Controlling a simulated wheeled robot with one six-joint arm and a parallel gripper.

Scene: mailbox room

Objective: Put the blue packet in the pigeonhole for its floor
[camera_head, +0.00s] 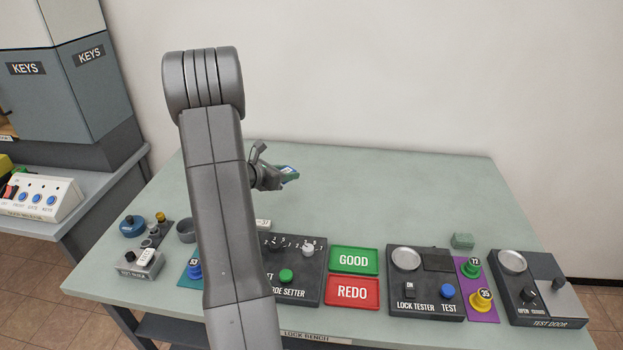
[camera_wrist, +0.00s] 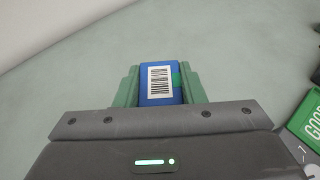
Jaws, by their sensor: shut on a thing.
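My gripper (camera_head: 287,175) is shut on the blue packet (camera_wrist: 159,92), above the green-grey bench top. In the wrist view the packet sits between the two green fingers, with a white barcode label and a green band on its upper face. No floor number on the packet can be read. No pigeonholes are in view.
The lock bench (camera_head: 400,180) carries a code setter (camera_head: 312,290), a green GOOD tray (camera_head: 354,261), a red REDO tray (camera_head: 352,292), a lock tester (camera_head: 425,290) and a test door (camera_head: 535,295). A KEYS cabinet (camera_head: 75,90) stands left. The bench's back right is clear.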

